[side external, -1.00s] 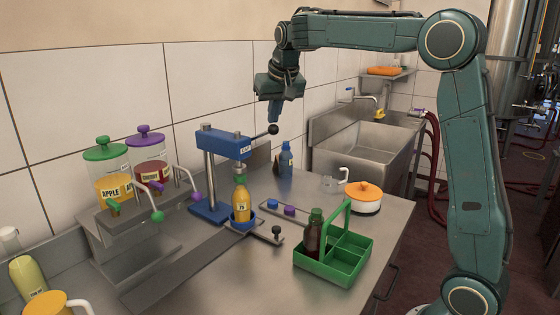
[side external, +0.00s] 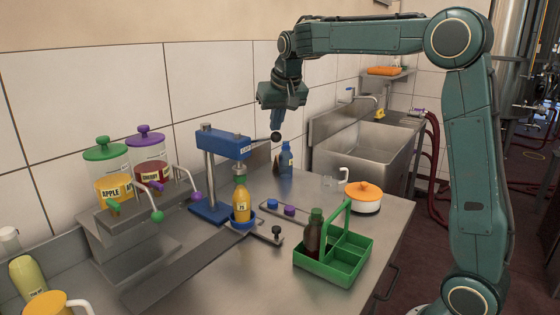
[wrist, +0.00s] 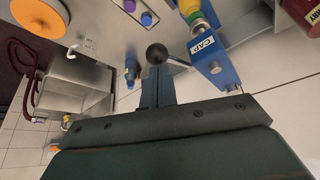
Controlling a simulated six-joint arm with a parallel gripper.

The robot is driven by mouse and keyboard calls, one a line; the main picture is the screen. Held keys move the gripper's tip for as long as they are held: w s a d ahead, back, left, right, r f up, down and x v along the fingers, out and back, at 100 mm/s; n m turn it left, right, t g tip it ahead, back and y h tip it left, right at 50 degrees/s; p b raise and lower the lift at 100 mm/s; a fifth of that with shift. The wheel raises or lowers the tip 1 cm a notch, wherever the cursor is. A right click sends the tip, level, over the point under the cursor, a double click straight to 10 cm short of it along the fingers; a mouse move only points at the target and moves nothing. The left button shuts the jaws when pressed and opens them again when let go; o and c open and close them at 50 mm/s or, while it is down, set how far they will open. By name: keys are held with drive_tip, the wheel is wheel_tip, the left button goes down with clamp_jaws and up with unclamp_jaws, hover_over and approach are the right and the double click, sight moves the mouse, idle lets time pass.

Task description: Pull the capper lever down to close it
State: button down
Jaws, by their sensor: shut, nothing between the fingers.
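The blue capper (side external: 224,143) stands on the steel counter, and its head marked CAP also shows in the wrist view (wrist: 213,62). Its lever ends in a black ball knob (side external: 275,137), which is in the wrist view too (wrist: 157,53). The lever lies about level, sloping slightly up toward the knob. A yellow bottle (side external: 241,205) with a green top stands upright under the capper head. My gripper (side external: 275,131) points down, shut and empty, with its fingertips at the knob from above. I cannot tell if they press on it.
A blue bottle (side external: 286,160) stands behind the knob. A green crate (side external: 335,262) holding a brown bottle (side external: 314,232) and an orange-lidded pot (side external: 363,196) stand to the right. Juice dispensers (side external: 110,180) stand at the left.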

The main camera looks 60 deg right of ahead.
sight(279, 134)
drive_tip(key=shift+s+f, duration=0.2)
drive_tip(key=shift+f, duration=0.7)
drive_tip(key=shift+s+f, duration=0.1)
drive_tip(key=shift+f, duration=2.65)
drive_tip(key=shift+r, duration=0.1)
